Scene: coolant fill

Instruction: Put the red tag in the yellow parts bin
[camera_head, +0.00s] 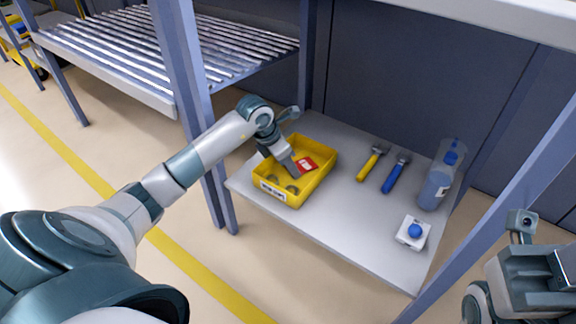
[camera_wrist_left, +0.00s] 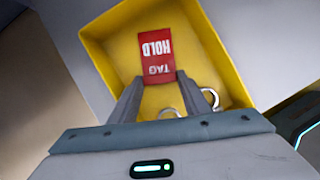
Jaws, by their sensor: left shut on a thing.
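The red tag (camera_head: 307,164), with white lettering reading HOLD TAG in the left wrist view (camera_wrist_left: 156,50), is pinched at its near end between the fingers of my left gripper (camera_head: 293,169). The left gripper's fingertips also show in the left wrist view (camera_wrist_left: 159,82). The yellow parts bin (camera_head: 272,196) stands on the grey shelf, and the tag is over its inside. I cannot tell whether the tag touches the bin floor. Ring-like metal parts (camera_wrist_left: 211,97) lie in the bin. My right gripper (camera_head: 530,272) is at the lower right, away from the bin; its fingers are unclear.
On the grey shelf (camera_head: 335,215) right of the bin lie a yellow-handled tool (camera_head: 369,165) and a blue-handled tool (camera_head: 393,177). A blue jug (camera_head: 436,185) and a white box with a blue knob (camera_head: 413,233) stand farther right. A blue-grey post (camera_head: 190,100) rises left of the bin.

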